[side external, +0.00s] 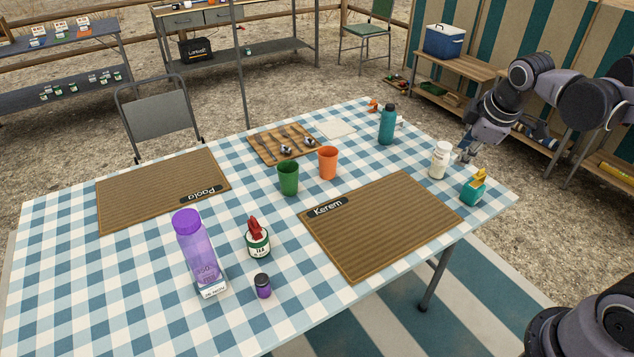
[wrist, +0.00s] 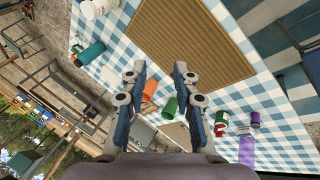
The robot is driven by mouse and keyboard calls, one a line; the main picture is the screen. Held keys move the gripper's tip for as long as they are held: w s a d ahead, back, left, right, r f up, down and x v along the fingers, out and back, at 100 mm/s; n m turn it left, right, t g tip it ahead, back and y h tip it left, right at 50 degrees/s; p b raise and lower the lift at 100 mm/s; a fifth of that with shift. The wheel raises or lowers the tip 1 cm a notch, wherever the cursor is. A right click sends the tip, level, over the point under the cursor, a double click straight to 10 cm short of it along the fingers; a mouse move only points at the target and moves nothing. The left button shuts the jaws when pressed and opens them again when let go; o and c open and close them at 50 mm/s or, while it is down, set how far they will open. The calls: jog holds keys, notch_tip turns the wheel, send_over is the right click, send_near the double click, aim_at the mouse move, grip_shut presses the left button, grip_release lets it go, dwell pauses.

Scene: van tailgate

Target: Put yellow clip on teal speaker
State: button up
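The teal speaker (side external: 471,194) stands near the right corner of the table. The yellow clip (side external: 481,175) shows at its top and appears to sit on it; the exact contact is too small to tell. My gripper (side external: 466,154) is above and behind the speaker in the side view, close to the white jar and apart from the clip. In the wrist view my gripper (wrist: 162,85) has its two fingers wide apart with nothing between them close up. The speaker and clip do not show in the wrist view.
A white-lidded jar (side external: 439,160) stands just left of my gripper. A teal bottle (side external: 387,125), orange cup (side external: 327,163) and green cup (side external: 288,178) stand farther left. A tin with a red clip (side external: 257,241) and a purple bottle (side external: 197,250) are nearer. The "Kerem" placemat (side external: 385,225) is bare.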

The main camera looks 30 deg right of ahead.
jog(key=s+a+f+m+t+y, duration=0.1)
jog(key=s+a+m+t+y, duration=0.1)
jog(key=s+a+m, duration=0.4)
jog(key=shift+s+a+f+m+t, duration=0.35)
jog(key=shift+a+m, duration=0.55)
jog(key=shift+a, duration=0.8)
